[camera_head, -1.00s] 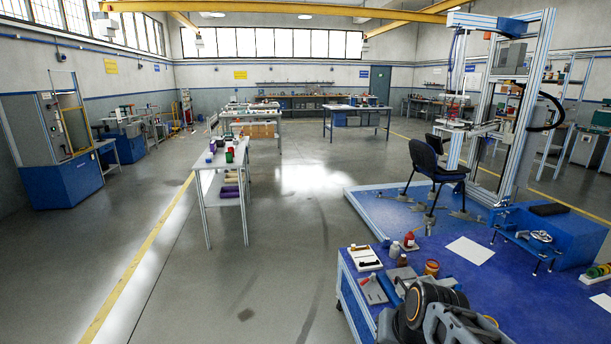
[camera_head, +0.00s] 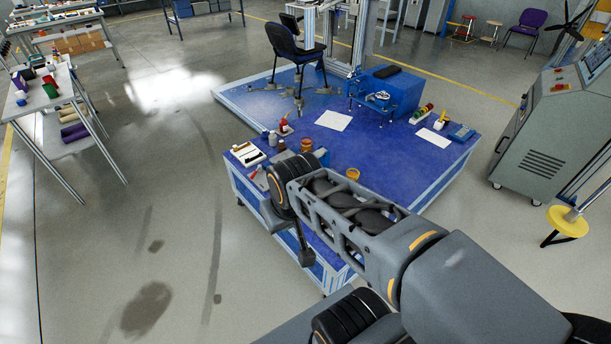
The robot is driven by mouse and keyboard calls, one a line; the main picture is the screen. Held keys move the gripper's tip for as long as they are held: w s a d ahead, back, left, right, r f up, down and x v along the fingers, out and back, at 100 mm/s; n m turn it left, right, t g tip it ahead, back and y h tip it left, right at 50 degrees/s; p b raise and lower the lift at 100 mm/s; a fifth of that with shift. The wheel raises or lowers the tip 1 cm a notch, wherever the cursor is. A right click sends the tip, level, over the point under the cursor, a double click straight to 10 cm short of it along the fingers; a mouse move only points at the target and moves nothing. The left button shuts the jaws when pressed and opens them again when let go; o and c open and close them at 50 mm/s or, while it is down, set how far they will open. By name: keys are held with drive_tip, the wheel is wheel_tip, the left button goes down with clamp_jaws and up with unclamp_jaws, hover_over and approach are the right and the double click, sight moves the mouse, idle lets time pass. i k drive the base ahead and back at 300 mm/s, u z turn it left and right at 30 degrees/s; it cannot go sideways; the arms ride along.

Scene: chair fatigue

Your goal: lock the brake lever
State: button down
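I cannot make out a brake lever for certain. A thin dark bar with a blunt end (camera_head: 305,256) hangs against the front of the blue-topped bench (camera_head: 345,165); I cannot tell whether it belongs to the bench or to me. A blue unit (camera_head: 385,93) with a small silver fitting in front of it (camera_head: 380,97) stands on the blue surface. A dark chair (camera_head: 296,45) stands in the test frame behind. My grey arm reaches from the lower right across the bench's front edge. My gripper cannot be made out.
Small bottles, jars and a white tray (camera_head: 248,154) lie at the bench's left corner. White sheets (camera_head: 333,121) lie flat on top. A grey cabinet (camera_head: 550,135) and a yellow stool (camera_head: 567,221) stand to the right.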

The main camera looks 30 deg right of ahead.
sight(255, 172)
drive_tip(key=u, duration=0.45)
drive_tip(key=k, duration=0.55)
drive_tip(key=u, duration=0.8)
drive_tip(key=i, duration=0.55)
drive_tip(key=z, duration=0.8)
drive_tip(key=i, duration=1)
drive_tip(key=z, duration=1.1)
